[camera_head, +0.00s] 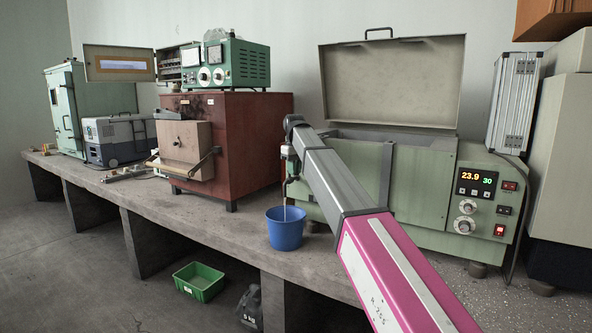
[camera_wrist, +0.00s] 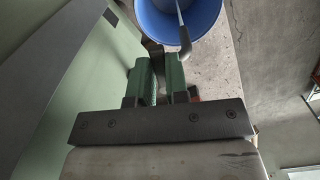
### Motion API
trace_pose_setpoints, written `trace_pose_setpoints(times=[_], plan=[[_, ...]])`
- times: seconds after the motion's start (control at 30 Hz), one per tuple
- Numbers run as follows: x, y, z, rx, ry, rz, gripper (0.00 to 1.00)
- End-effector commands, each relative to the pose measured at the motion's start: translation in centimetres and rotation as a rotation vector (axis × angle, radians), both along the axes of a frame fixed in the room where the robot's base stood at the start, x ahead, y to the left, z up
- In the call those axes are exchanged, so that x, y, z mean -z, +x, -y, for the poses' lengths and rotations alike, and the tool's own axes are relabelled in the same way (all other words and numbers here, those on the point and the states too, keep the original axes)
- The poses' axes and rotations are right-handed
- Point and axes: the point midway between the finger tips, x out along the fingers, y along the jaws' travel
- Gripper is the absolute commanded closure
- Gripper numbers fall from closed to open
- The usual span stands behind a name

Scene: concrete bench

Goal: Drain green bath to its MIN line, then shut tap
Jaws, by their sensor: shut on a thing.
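The green bath (camera_head: 425,195) stands on the bench with its lid (camera_head: 393,80) raised. Its front panel shows 23.9 and 30. The water level and MIN line cannot be seen. The tap's grey spout (camera_wrist: 185,40) points over a blue bucket (camera_head: 286,232), which also shows in the wrist view (camera_wrist: 208,18). A thin pale stream seems to run from the spout into the bucket. My gripper (camera_wrist: 158,60) is at the bath's left front, its green fingers shut on what appears to be the tap handle, mostly hidden between them. My arm covers part of the bath's front.
A red-brown furnace (camera_head: 250,135) with a green instrument (camera_head: 240,62) on top stands left of the bath. A silver case (camera_head: 513,103) stands at the right. A green crate (camera_head: 199,281) and a dark weight bag (camera_head: 250,306) lie on the floor below the bench.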

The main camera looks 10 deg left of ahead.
Motion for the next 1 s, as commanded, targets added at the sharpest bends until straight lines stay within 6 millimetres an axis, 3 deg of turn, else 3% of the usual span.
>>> trace_pose_setpoints(times=[0.43, 1.0], plan=[[-0.03, -0.55, -0.76, 0.261, 0.001, 0.001, 1.0], [-0.04, -0.61, -0.94, 0.314, 0.001, 0.001, 1.0]])
